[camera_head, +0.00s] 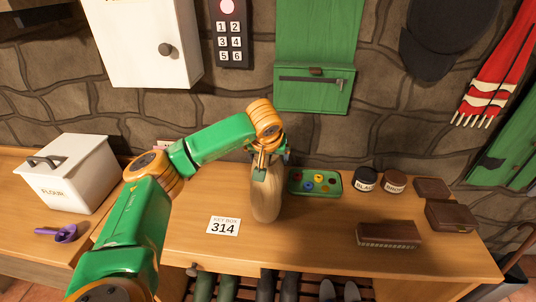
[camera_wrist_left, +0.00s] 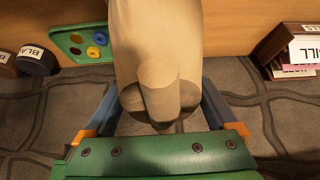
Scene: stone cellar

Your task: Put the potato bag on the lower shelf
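The potato bag (camera_head: 266,195), a tan sack with a narrow neck, stands upright on the wooden bench. In the left wrist view the bag (camera_wrist_left: 155,30) fills the upper middle, its neck towards the camera. My left gripper (camera_head: 268,158) is over the bag's top from above. Its two fingers (camera_wrist_left: 160,98) are wide apart, one on each side of the bag, with gaps beside the neck. I cannot see whether the fingertips touch the cloth. Below the bench front, a low slatted shelf (camera_head: 228,296) with boots and shoes shows partly. My right gripper is not in view.
A green tray (camera_head: 328,190) of coloured pieces sits close right of the bag, with two round tins (camera_head: 366,178) beyond. A number card (camera_head: 223,226) lies in front left. A brush (camera_head: 388,235) and dark boxes (camera_head: 449,215) are right. The flour bin (camera_head: 75,180) is left.

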